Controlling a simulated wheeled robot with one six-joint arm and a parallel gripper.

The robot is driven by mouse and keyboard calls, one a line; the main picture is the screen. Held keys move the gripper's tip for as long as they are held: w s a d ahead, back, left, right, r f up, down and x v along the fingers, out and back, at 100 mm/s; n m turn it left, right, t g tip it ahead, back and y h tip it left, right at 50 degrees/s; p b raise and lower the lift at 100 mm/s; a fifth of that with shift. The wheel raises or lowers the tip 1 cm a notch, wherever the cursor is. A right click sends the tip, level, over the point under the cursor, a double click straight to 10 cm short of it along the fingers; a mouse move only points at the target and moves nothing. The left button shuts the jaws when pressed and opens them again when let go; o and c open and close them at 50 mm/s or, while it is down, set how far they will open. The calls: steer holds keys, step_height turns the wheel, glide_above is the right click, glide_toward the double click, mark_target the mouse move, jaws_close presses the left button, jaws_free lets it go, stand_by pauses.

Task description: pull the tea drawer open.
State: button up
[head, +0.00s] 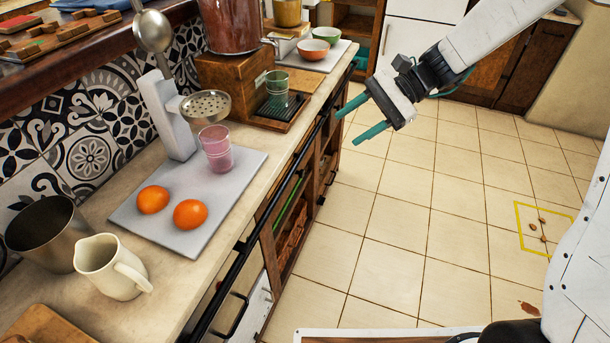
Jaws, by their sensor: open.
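My gripper (347,127) has two teal fingers that are spread apart with nothing between them. It hangs in the air over the tiled floor, to the right of the counter edge, with its fingers pointing left toward the cabinets. It is apart from any handle. The counter's cabinet front is seen at a steep angle. A black handle (236,314) shows low on it near the bottom of the picture, beside a pale panel (259,306). I cannot tell which front is the tea drawer, as no label can be read.
A long black rail (232,277) runs along the counter edge. The counter (152,298) holds a cream jug (107,266), a metal cup (46,233), two oranges (190,213) and a pink glass (216,150) on a grey board (240,168). The floor (385,215) right of the counter is mostly clear.

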steer(key=w+a+f+m+t+y, duration=0.1)
steer(key=w+a+f+m+y, duration=0.3)
steer(key=w+f, duration=0.55)
steer(key=m+t+y, duration=0.2)
steer(key=m+t, duration=0.3)
steer(key=m, duration=0.3)
glide_toward(303, 175)
step_height(303, 175, up, 10)
steer(key=s+a, duration=0.2)
steer(key=a, duration=0.1)
step_height(303, 175, down, 11)
steer(key=w+m+t, duration=0.1)
steer(key=m+t, duration=0.3)
steer(key=x, duration=0.6)
steer(key=shift+w+a, duration=0.25)
steer(key=shift+a, duration=0.05)
steer(key=shift+r, duration=0.1)
jaws_close()
steer(key=shift+s, duration=0.1)
